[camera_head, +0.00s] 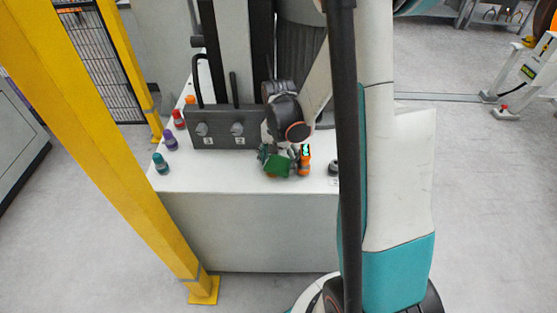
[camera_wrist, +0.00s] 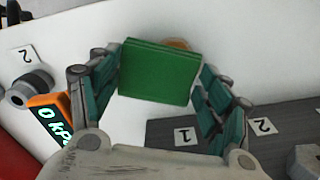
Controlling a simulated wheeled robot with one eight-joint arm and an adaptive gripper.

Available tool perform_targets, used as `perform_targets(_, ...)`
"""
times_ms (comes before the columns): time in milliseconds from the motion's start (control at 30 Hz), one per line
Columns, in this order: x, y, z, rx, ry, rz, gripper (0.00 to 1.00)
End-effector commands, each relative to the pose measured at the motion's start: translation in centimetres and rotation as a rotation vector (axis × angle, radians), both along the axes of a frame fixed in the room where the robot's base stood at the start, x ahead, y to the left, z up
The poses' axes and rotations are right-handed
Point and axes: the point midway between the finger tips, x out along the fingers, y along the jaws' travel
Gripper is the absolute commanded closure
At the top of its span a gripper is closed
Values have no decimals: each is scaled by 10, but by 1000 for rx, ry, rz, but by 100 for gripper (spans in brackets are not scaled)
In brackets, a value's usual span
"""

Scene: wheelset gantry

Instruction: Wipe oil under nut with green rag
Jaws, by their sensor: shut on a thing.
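My gripper (camera_head: 277,160) is shut on the green rag (camera_head: 279,165), low over the front of the white table. In the wrist view the rag (camera_wrist: 160,72) is a folded green block between my teal finger pads. Two grey nuts (camera_head: 202,129) (camera_head: 238,128) sit on the dark block behind, above labels 1 and 2. Another dark grey nut-like part (camera_head: 334,167) stands on the tabletop to the right; it also shows in the wrist view (camera_wrist: 28,88) near a label 2. I cannot make out any oil; the surface beneath the rag is hidden.
An orange gauge reading 0 kPa (camera_wrist: 50,118) stands close beside my gripper. Red (camera_head: 178,119), purple (camera_head: 170,140) and teal (camera_head: 160,163) capped items line the table's left side. A yellow post (camera_head: 120,150) crosses the left. The table's front left (camera_head: 205,178) is clear.

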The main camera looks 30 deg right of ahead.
Motion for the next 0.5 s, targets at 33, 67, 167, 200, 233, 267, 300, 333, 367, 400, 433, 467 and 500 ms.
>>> perform_targets(33,0,0,-2,0,0,0,48)
perform_targets(67,0,0,-2,0,0,0,48)
perform_targets(167,0,0,-4,0,0,0,48)
perform_targets(200,0,0,-5,0,0,0,48)
perform_targets(233,0,0,-5,0,0,0,48)
perform_targets(267,0,0,-6,0,0,0,48)
perform_targets(300,0,0,-7,0,0,0,48)
perform_targets(333,0,0,-7,0,0,0,48)
perform_targets(367,0,0,-8,0,0,0,48)
perform_targets(400,0,0,-9,0,0,0,48)
perform_targets(433,0,0,-9,0,0,0,48)
perform_targets(467,0,0,-10,0,0,0,48)
perform_targets(500,0,0,-10,0,0,0,48)
